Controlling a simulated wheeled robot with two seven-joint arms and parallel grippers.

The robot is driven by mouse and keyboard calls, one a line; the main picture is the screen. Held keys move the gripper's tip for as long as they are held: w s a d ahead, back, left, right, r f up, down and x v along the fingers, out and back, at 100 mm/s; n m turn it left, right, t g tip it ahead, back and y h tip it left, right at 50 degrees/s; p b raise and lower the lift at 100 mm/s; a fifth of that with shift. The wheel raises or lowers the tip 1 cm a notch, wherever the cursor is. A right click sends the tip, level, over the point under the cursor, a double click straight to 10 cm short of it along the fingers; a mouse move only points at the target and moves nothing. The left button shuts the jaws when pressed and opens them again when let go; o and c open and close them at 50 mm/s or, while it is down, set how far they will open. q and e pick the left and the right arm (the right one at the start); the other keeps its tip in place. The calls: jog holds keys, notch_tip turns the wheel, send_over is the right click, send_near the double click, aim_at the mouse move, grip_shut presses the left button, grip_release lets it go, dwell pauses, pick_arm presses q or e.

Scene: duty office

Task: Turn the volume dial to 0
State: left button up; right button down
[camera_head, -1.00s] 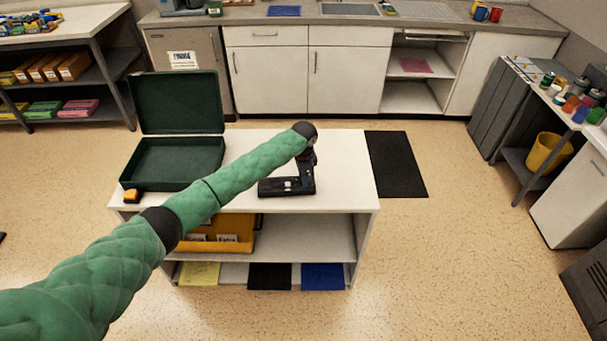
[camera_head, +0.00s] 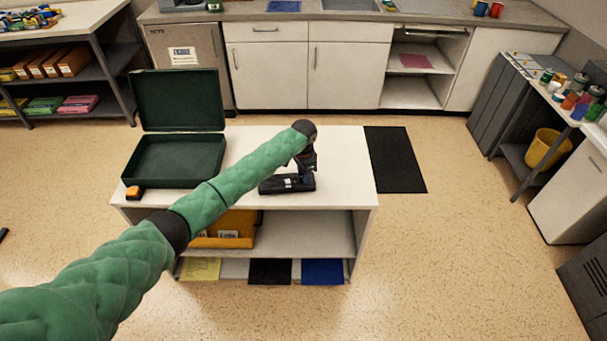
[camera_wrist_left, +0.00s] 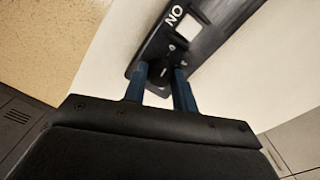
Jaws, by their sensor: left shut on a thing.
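A dark radio-like device (camera_head: 288,184) lies on the white top of the low shelf unit, under the end of my left arm. In the left wrist view the device (camera_wrist_left: 205,40) shows a white square and white lettering that looks like "ON" upside down. My left gripper (camera_wrist_left: 162,76) has its two blue fingers shut around a small dark dial (camera_wrist_left: 163,72) near the device's end. The fingers hide part of the dial, and I cannot read its setting. In the head view the left gripper (camera_head: 306,176) is small and dark over the device. My right gripper is not in view.
An open green case (camera_head: 180,158) stands on the left of the white unit (camera_head: 345,170), with a small orange-and-black item (camera_head: 134,193) in front of it. A yellow-orange bin (camera_head: 232,225) is on the shelf below. A black mat (camera_head: 395,160) lies on the floor to the right.

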pick_arm(q)
jog(key=o, duration=0.7)
jog(key=shift+r, duration=0.1)
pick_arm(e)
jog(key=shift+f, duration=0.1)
